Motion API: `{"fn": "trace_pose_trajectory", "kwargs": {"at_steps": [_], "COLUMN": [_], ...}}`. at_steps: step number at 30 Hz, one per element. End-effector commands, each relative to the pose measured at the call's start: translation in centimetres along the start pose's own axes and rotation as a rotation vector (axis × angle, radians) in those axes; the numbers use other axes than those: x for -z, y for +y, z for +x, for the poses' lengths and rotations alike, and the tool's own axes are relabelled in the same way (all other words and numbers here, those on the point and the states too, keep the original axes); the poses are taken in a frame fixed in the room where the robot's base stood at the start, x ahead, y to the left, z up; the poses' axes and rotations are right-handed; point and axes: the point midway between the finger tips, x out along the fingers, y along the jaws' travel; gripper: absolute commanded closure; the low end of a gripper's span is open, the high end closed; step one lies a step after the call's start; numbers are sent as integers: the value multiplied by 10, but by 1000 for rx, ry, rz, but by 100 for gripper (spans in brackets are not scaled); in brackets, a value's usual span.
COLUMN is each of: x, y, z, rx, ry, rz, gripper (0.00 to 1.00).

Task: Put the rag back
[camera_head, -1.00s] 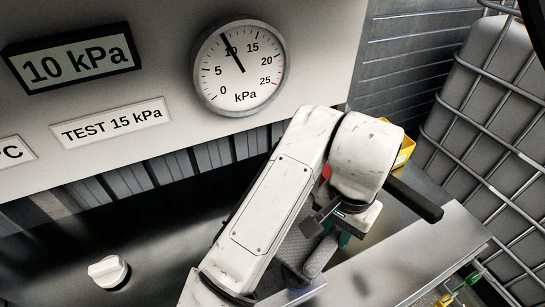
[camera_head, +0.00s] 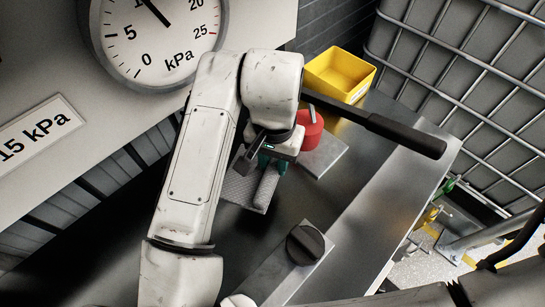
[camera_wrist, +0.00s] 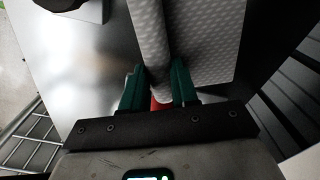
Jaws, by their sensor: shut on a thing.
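The rag appears as a grey, dimpled sheet with a thick rolled edge (camera_head: 266,187). In the head view it shows below my gripper (camera_head: 272,163), above the dark bench. In the wrist view the rolled edge (camera_wrist: 149,35) runs up from between the green fingertips of my gripper (camera_wrist: 158,82), and the flat dimpled part (camera_wrist: 205,45) spreads to its right. My gripper is shut on the rolled edge. A small red patch shows between the fingers in the wrist view. The arm hides part of the rag in the head view, and I cannot tell whether it touches the bench.
A yellow bin (camera_head: 340,76) stands at the back right, with a red round thing (camera_head: 309,130) on a grey plate before it. A black-gripped lever (camera_head: 405,136) reaches rightward. A black knob (camera_head: 305,244) is in front. A pressure gauge (camera_head: 152,35) is on the panel.

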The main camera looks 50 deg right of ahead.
Motion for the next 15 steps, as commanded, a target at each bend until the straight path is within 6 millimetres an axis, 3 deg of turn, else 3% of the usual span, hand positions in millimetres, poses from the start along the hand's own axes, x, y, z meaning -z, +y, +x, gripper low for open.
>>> {"fn": "trace_pose_trajectory", "kwargs": {"at_steps": [15], "x": [0], "y": [0], "z": [32], "rx": [0], "ry": [-1], "rz": [-1], "gripper": [100]}}
